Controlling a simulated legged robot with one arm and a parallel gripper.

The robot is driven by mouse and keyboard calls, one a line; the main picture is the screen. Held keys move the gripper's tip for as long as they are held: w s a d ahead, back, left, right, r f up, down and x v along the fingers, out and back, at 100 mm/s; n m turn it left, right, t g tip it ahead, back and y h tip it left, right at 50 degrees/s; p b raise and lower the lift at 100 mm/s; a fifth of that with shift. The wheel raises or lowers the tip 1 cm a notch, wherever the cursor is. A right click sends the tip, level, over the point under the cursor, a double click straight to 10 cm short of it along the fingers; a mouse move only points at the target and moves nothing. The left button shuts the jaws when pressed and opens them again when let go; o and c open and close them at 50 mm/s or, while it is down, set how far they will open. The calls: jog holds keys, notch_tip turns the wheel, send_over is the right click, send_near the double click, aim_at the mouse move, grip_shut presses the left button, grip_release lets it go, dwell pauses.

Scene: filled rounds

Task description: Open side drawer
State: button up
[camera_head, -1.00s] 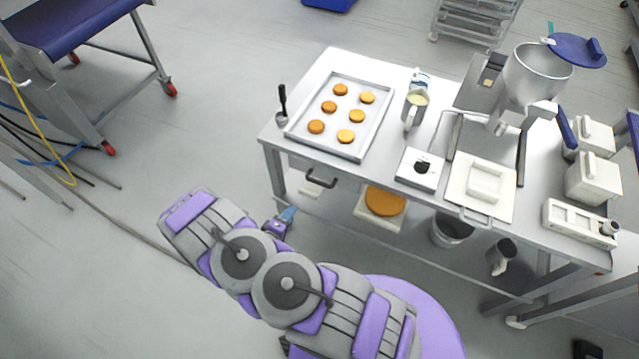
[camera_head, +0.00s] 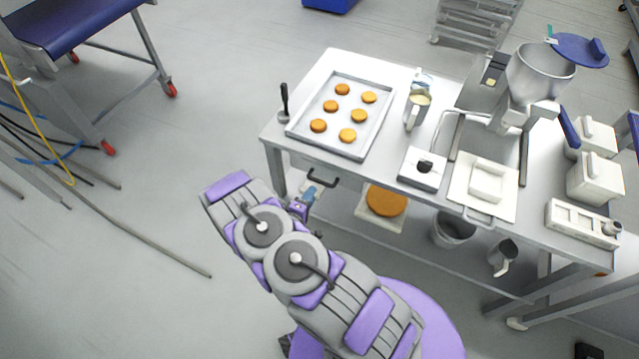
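The drawer looks shut. My arm reaches from the bottom right up toward the table's left front. My gripper (camera_head: 309,192) is close to the handle, just below and left of it in the picture. My own arm hides part of the gripper, and its fingers are too small to tell open from shut. I cannot tell whether it touches the handle.
The steel table (camera_head: 400,140) carries a baking tray (camera_head: 322,138) of round patties, a jug (camera_head: 416,108), a scale (camera_head: 422,169), a mixer bowl (camera_head: 538,72) and white containers (camera_head: 594,178). A bucket (camera_head: 454,228) stands below.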

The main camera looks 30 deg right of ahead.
aim_at(321, 182)
jog(key=b+x, duration=0.1)
jog(key=x, duration=0.7)
jog(key=shift+s+d, duration=0.1)
jog(key=shift+d, duration=0.15)
grip_shut()
dwell(0.3)
